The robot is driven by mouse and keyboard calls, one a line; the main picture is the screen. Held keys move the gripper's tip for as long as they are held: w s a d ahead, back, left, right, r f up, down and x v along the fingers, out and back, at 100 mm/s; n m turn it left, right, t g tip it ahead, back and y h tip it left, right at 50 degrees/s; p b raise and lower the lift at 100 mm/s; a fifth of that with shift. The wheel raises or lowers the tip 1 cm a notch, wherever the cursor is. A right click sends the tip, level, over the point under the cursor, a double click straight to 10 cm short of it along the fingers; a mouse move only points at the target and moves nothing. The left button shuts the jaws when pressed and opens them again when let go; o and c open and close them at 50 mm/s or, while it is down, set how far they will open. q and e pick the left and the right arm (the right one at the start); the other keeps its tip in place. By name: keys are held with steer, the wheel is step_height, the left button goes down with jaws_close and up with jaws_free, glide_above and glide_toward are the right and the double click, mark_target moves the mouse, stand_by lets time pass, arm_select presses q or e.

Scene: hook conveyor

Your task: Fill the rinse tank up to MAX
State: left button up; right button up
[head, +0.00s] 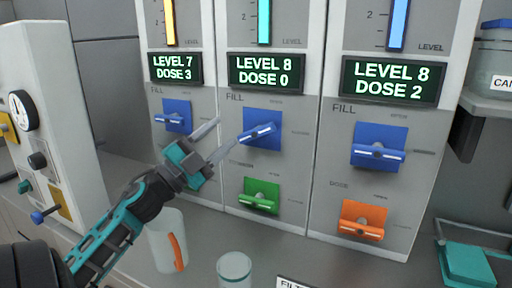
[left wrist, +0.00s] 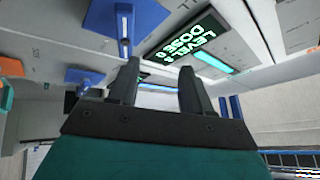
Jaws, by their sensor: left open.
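Three tank panels stand side by side, and I cannot read which is the rinse tank. The left display (head: 175,68) reads LEVEL 7 DOSE 3, the middle display (head: 265,73) LEVEL 8 DOSE 0, the right display (head: 391,80) LEVEL 8 DOSE 2. Each has a blue FILL handle: left (head: 172,118), middle (head: 258,132), right (head: 377,152). The middle one is tilted, right end up; the others look about level. My left gripper (head: 219,138) is open and empty, its fingertips just left of the middle handle. The left wrist view shows its spread fingers (left wrist: 158,80). My right gripper is not seen.
A green lower handle (head: 260,196) and an orange one (head: 362,219) sit below. A white control box (head: 40,110) stands at left, a shelf with a canister (head: 495,60) at right.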

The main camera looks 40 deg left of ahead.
mark_target(251, 136)
arm_select(q)
step_height(251, 136, down, 5)
steer(key=s+a+m+g+h+b, duration=0.1)
steer(key=a+m+g+h+b, duration=0.25)
steer(key=h, duration=0.35)
steer(key=shift+m+t+y, duration=0.25)
steer(key=shift+y, duration=0.05)
steer(key=x, duration=0.4)
steer(key=p+x, duration=0.1)
steer(key=x, duration=0.7)
steer(key=shift+w+d+p, duration=0.1)
steer(key=shift+d+p, duration=0.2)
steer(key=shift+d, duration=0.15)
steer(key=shift+f, duration=0.1)
